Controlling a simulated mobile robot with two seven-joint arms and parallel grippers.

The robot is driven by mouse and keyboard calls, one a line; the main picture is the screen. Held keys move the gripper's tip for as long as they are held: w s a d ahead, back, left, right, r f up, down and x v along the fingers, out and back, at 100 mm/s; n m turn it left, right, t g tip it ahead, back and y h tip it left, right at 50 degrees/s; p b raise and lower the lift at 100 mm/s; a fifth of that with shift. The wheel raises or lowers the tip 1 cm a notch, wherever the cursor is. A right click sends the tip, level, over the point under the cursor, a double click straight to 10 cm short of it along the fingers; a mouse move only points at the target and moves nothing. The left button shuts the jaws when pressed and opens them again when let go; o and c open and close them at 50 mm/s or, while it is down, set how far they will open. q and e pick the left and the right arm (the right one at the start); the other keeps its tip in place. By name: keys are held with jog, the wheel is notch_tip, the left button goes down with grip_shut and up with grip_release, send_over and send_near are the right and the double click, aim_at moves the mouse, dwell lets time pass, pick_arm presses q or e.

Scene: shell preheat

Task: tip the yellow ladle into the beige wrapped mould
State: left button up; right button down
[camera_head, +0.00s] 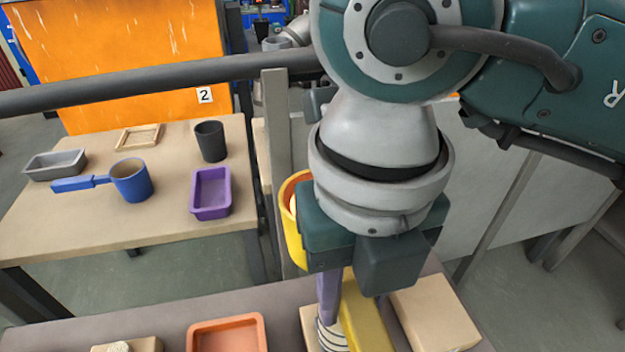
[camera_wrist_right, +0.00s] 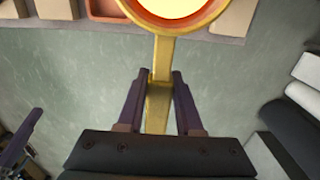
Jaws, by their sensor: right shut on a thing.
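The yellow ladle (camera_head: 290,240) is in the head view, its cup partly hidden behind my right gripper. In the right wrist view its cup (camera_wrist_right: 178,14) has an orange inner rim and a bright, pale filling. My right gripper (camera_head: 335,300) is shut on the ladle's handle; its purple fingers stand on both sides of the handle (camera_wrist_right: 158,105). A pale, dark-banded object (camera_head: 331,336) shows by the fingers at the lower edge of the head view; I cannot tell whether it is the beige wrapped mould. A dark purple part (camera_wrist_right: 25,135), perhaps my left gripper, shows at lower left.
The near table holds an orange tray (camera_head: 228,334), a beige block (camera_head: 435,312) and another beige block (camera_head: 128,345). The far table (camera_head: 150,225) holds a blue ladle (camera_head: 132,182), a purple tray (camera_head: 210,192), a dark cup (camera_head: 210,141) and a grey tray (camera_head: 55,164).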

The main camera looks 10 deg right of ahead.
jog(key=shift+f+b, duration=0.55)
jog(key=shift+f, duration=0.2)
jog(key=f+y+b, duration=0.1)
jog(key=b, duration=0.1)
jog(key=f+y+b, duration=0.1)
jog(key=shift+a+f+y+b, duration=0.2)
jog(key=shift+f+y+b, duration=0.1)
jog(key=shift+y+b, duration=0.1)
jog(key=shift+y, duration=0.5)
jog(key=shift+r+y+b, duration=0.1)
jog(key=shift+y+b, duration=0.2)
jog(key=shift+b, duration=0.1)
jog(key=shift+a, duration=0.1)
